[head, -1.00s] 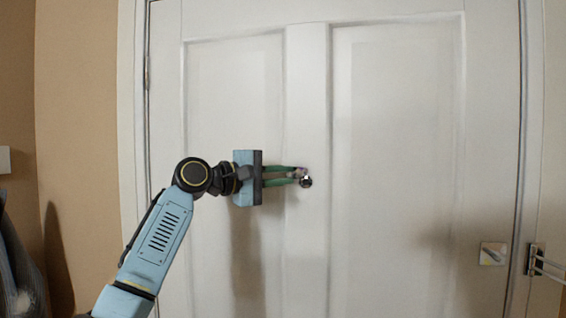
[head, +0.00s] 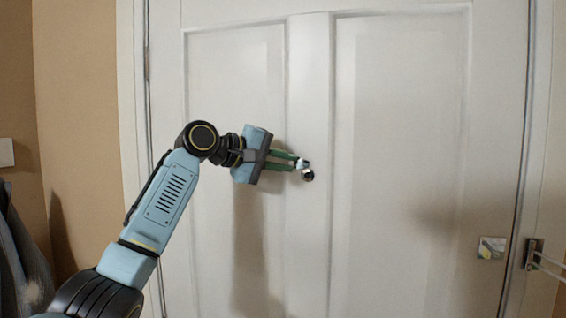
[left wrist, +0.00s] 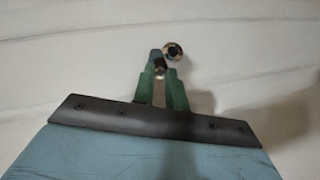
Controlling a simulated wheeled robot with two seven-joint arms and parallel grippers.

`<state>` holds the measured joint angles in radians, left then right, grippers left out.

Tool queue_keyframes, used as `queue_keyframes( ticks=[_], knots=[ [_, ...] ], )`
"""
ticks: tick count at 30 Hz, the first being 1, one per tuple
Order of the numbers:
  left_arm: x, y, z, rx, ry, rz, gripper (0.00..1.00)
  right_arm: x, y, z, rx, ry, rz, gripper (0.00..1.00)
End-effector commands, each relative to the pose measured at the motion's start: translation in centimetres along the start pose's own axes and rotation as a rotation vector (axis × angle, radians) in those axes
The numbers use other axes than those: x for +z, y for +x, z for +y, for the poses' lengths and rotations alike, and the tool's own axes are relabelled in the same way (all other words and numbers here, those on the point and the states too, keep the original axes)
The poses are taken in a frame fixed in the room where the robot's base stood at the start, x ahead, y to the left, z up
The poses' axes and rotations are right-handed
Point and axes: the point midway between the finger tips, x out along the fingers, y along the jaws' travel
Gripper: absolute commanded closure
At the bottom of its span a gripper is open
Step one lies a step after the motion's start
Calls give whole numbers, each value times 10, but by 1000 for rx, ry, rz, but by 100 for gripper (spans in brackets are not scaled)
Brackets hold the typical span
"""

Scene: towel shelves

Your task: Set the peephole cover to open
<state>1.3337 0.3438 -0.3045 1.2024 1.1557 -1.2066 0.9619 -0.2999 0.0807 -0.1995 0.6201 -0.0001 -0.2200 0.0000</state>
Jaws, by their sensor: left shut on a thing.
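The peephole (head: 308,175) is a small dark round fitting on the middle upright of the white door. Its small cover (head: 303,164) sits at the upper left of the peephole, between my left fingertips. My left gripper (head: 301,163) comes in from the left, tilted, and is shut on the cover. In the left wrist view the peephole (left wrist: 173,51) shows as a ringed disc just beyond the green fingers, with its lens uncovered. The cover (left wrist: 159,68) is small and partly hidden by the fingers there. My right gripper is out of view.
The white door (head: 400,150) with raised panels fills most of the head view. A small plate (head: 491,248) and a metal latch (head: 535,254) are at the lower right. Dark cloth (head: 18,255) hangs at the left wall. The space before the right panel is clear.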

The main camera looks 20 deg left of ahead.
Motion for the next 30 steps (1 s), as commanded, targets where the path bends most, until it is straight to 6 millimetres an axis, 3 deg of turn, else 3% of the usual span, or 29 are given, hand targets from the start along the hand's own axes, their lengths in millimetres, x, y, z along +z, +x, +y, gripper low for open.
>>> queue_keyframes(
  ticks=[3,4,9,20,23,30],
  knots=[
    [0,0,0,1,0,1,100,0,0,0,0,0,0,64],
    [0,0,0,1,0,1,85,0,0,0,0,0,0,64],
    [0,0,0,1,0,1,64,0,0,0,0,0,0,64],
    [0,-6,0,2,0,1,64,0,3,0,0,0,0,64],
    [0,-19,-2,3,0,3,64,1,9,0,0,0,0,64],
    [0,-72,-3,2,2,5,64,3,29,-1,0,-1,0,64]
  ],
)
